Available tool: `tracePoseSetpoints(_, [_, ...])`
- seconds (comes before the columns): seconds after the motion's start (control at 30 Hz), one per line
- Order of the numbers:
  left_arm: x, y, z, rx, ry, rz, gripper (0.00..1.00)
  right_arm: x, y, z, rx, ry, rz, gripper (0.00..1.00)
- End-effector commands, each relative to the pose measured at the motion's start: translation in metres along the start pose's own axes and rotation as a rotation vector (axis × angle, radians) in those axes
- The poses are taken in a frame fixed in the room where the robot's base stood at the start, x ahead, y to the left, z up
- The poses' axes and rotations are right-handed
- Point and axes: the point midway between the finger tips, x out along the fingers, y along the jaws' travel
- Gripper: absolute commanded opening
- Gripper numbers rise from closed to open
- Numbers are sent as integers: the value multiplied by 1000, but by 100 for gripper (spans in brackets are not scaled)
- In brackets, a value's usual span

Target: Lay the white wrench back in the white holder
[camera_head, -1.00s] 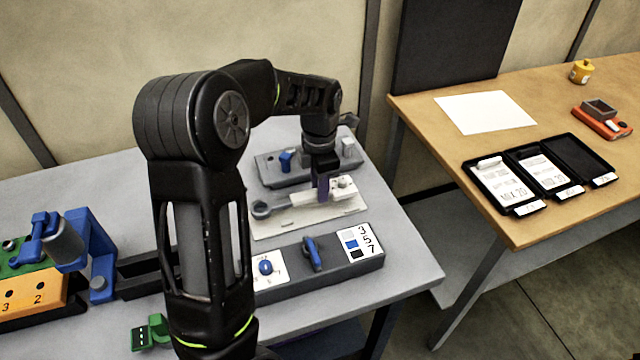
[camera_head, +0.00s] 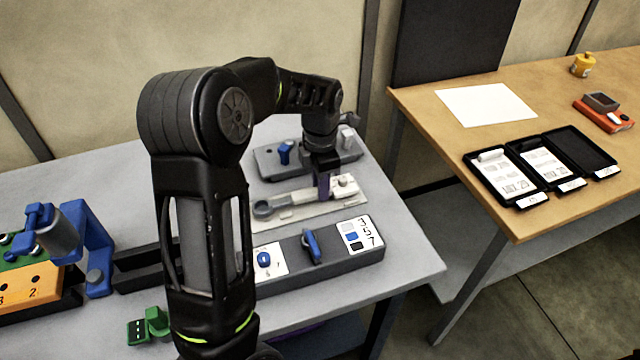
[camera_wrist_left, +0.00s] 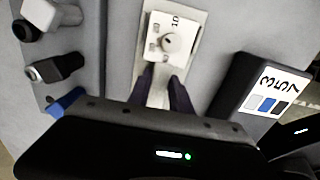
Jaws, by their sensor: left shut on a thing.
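The white wrench (camera_head: 290,203) lies lengthwise over the pale, off-white holder (camera_head: 312,212) on the grey table. Its shaft also shows in the left wrist view (camera_wrist_left: 159,92), between the purple fingers. My left gripper (camera_head: 324,190) is shut on the shaft from above. A grey ring (camera_head: 264,210) is at the left end, and a white block marked 10 with a round knob (camera_wrist_left: 168,42) is at the other end. The wrench is very low over the holder; I cannot tell whether it touches it. My right gripper is out of view.
A grey rail with blue and white pegs (camera_head: 285,152) stands just behind the holder. A dark grey block with a blue lever (camera_head: 311,246) and number card stands just in front. An orange and green fixture (camera_head: 35,280) is at the left.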

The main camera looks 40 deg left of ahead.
Motion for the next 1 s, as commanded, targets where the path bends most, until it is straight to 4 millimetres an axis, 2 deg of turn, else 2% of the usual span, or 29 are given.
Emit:
tracePoseSetpoints(0.87, [12,0,0,1,-1,1,0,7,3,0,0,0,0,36])
tracePoseSetpoints(0.9, [12,0,0,0,-1,1,28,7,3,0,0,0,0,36])
tracePoseSetpoints(1.0, [12,0,0,0,-1,1,37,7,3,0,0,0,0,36])
